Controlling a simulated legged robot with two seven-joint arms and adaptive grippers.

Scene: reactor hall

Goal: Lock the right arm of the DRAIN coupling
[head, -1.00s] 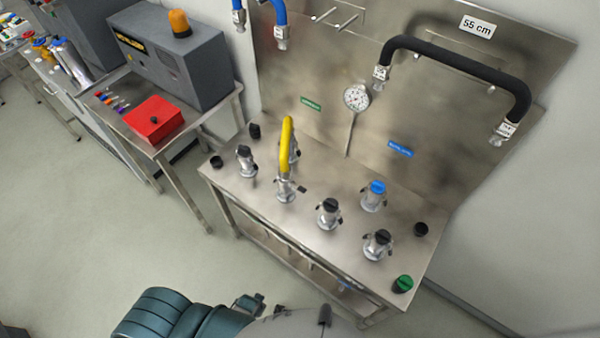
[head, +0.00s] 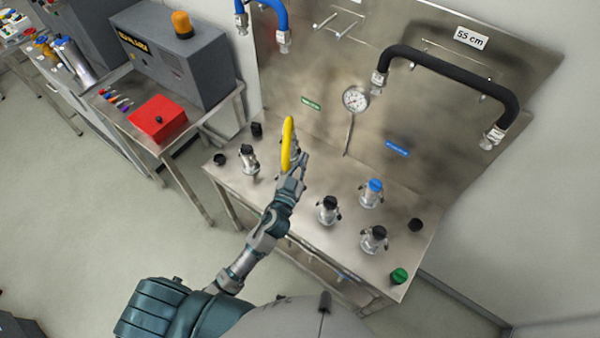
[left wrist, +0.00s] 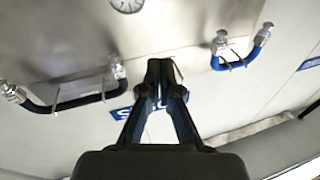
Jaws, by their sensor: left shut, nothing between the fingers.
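The yellow hose (head: 287,143) arches over the workbench, and the coupling at its near end is hidden behind my left arm. My left gripper (head: 302,160) is just right of the hose, shut and empty. Whether it touches the hose or a coupling arm, I cannot tell. Its closed fingertips (left wrist: 161,66) show in the left wrist view, with no coupling between them. Other silver couplings with black caps (head: 328,208) and a blue cap (head: 374,188) stand upright on the bench. No DRAIN label is readable, so I cannot tell which coupling is DRAIN. My right gripper is out of view.
The steel back panel (head: 430,125) rises behind the bench (head: 345,262) and carries a gauge (head: 355,99), a black hose (head: 450,68) and a blue hose (head: 268,5). A red box (head: 158,118) stands on the left table. Loose black caps (head: 416,225) and a green cap (head: 399,276) edge the bench.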

